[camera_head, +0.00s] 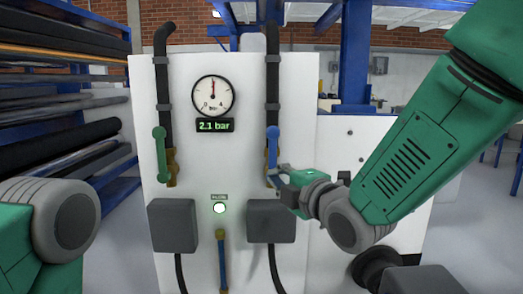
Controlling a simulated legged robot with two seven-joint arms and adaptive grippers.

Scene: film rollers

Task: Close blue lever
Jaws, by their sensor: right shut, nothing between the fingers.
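The blue lever (272,146) stands upright, in line with the right-hand black pipe on the white panel (240,160). Its lower end meets a brass valve (271,178). My right gripper (278,172) is shut and empty, at the lower end of the blue lever by the valve. I cannot tell whether it touches the lever. My right arm reaches in from the right. Only a part of my left arm shows at the left edge; its gripper is out of view.
A green lever (160,154) stands upright on the left pipe. A gauge (212,96) sits above a display (214,126) reading 2.1 bar. Two grey boxes (172,226) flank a lit button (219,208). Another blue handle (222,262) hangs low. Film rolls (70,130) fill a rack at left.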

